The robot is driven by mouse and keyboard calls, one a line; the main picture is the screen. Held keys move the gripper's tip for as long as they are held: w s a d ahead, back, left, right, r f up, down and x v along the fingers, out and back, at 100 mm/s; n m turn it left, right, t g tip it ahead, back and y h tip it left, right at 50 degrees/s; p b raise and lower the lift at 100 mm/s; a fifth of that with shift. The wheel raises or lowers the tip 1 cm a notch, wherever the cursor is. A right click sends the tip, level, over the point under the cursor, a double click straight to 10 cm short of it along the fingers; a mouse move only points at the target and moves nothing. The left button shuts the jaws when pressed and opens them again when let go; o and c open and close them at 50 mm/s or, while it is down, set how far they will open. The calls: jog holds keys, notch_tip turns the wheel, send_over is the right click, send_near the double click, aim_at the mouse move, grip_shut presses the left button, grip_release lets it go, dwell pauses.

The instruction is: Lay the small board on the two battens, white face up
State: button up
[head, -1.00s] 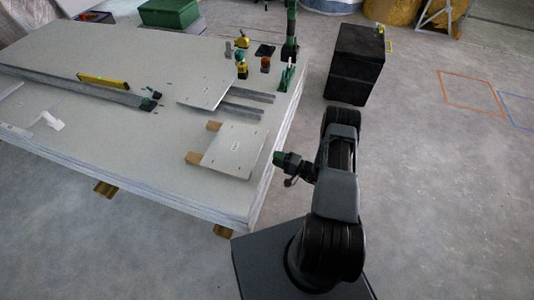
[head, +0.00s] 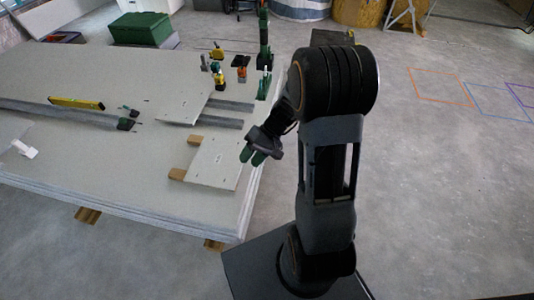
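The small board (head: 212,165) is a pale, thin plate with a small dark mark near its middle. It lies on two wooden battens, whose ends show at its left edge, the front one (head: 177,174) and the back one (head: 195,140). Its upper face looks whitish grey; its underside is hidden. My gripper (head: 252,156) has green fingertips that show slightly apart, with nothing between them. It covers part of the board's right edge in the picture and seems to be above it. I cannot tell the exact height.
The boards lie on a large stack of panels (head: 100,170). Another pale board (head: 185,97) rests by grey metal profiles (head: 225,105) behind. Several small tools stand at the back, with a yellow level (head: 77,103) at left. A green box (head: 141,29) stands further back.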

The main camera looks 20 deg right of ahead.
jog(key=s+d+r+t+h, duration=0.1)
jog(key=s+r+t+h, duration=0.3)
jog(key=s+r+h, duration=0.4)
jog(key=shift+d+r+n+t+h, duration=0.3)
jog(key=shift+r+n+t+h, duration=0.15)
jog(key=shift+r, duration=0.9)
